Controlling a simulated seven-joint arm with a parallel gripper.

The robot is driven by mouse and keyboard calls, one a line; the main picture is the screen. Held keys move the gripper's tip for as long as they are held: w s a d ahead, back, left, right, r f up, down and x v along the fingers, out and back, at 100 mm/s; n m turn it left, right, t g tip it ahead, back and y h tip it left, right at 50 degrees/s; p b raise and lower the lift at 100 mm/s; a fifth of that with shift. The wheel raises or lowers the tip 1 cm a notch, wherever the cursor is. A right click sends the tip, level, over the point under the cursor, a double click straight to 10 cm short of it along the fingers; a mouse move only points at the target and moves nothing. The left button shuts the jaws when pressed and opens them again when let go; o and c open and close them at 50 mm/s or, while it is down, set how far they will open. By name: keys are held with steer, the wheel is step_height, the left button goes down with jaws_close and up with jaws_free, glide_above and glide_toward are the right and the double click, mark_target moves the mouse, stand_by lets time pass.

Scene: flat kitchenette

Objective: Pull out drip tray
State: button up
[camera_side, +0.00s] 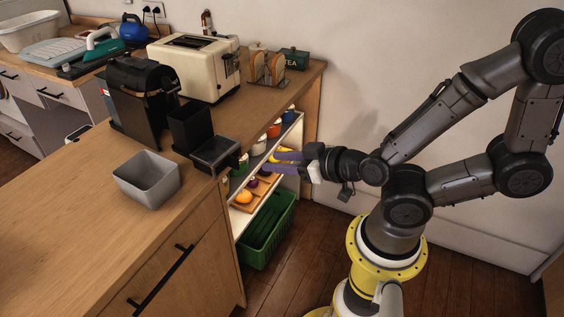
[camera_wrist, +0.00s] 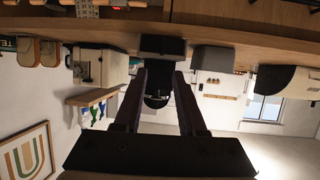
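The black drip tray (camera_side: 215,153) is a low, flat box at the front edge of the wooden counter, in front of the black coffee machine (camera_side: 142,98). In the wrist view, which is upside down, the tray (camera_wrist: 163,46) appears just beyond and above the fingertips, with a dark part of the machine (camera_wrist: 156,90) between the fingers. My gripper (camera_side: 278,162) is open and empty, off the counter's edge to the right of the tray, its fingers pointing left. Its two fingers (camera_wrist: 160,72) are apart in the wrist view. They appear clear of the tray.
A black open box (camera_side: 190,127) stands beside the tray, and a grey bin (camera_side: 147,182) stands to its left. A cream toaster (camera_side: 195,65) and a toast rack (camera_side: 266,68) are farther back. Below are open shelves with fruit and a green crate (camera_side: 267,235).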

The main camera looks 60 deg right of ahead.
steer(key=shift+s+a+r, duration=0.1)
steer(key=shift+s+a, duration=0.05)
steer(key=shift+s, duration=0.2)
steer(key=shift+s, duration=0.1)
step_height(320, 180, up, 11)
steer(key=w+a+g+y, duration=0.1)
steer(key=w+a+y, duration=0.1)
steer(key=s+d+f+n+g, duration=0.1)
steer(key=s+g, duration=0.6)
steer(key=s, duration=0.4)
steer(key=shift+d+h, duration=0.15)
steer(key=shift+h, duration=0.15)
